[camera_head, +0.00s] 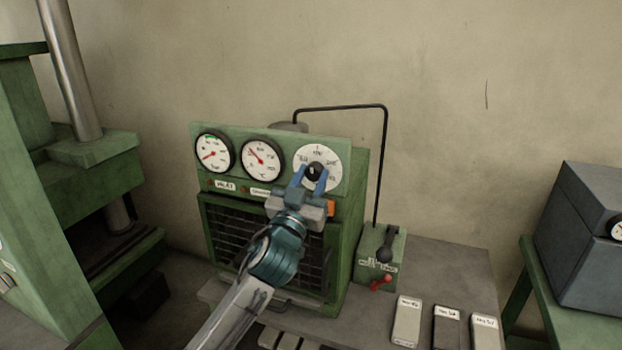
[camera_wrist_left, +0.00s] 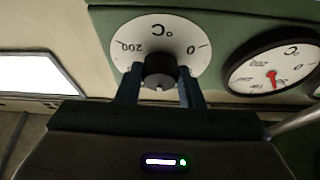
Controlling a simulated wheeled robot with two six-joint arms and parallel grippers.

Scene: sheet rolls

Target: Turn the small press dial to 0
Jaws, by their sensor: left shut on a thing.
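The small press is a green box with a white round dial (camera_head: 332,157) at the right of its front panel. The dial has a black knob (camera_head: 315,171) at its centre. My left gripper (camera_head: 313,181) reaches up to the dial, its two blue fingers shut on the knob's sides. In the left wrist view the dial face (camera_wrist_left: 190,30) appears upside down, with 200 at the left, 0 at the right and °C between. The knob also shows there (camera_wrist_left: 160,72) between the dark fingers (camera_wrist_left: 160,88). The knob's pointer mark is too small to read. My right gripper is not in view.
Two gauges with red needles (camera_head: 214,152) (camera_head: 262,160) sit left of the dial. A small green lever box (camera_head: 368,262) with black and red handles stands right of the press. Labelled blocks (camera_head: 407,322) lie at the front right. A larger green press (camera_head: 95,175) stands left.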

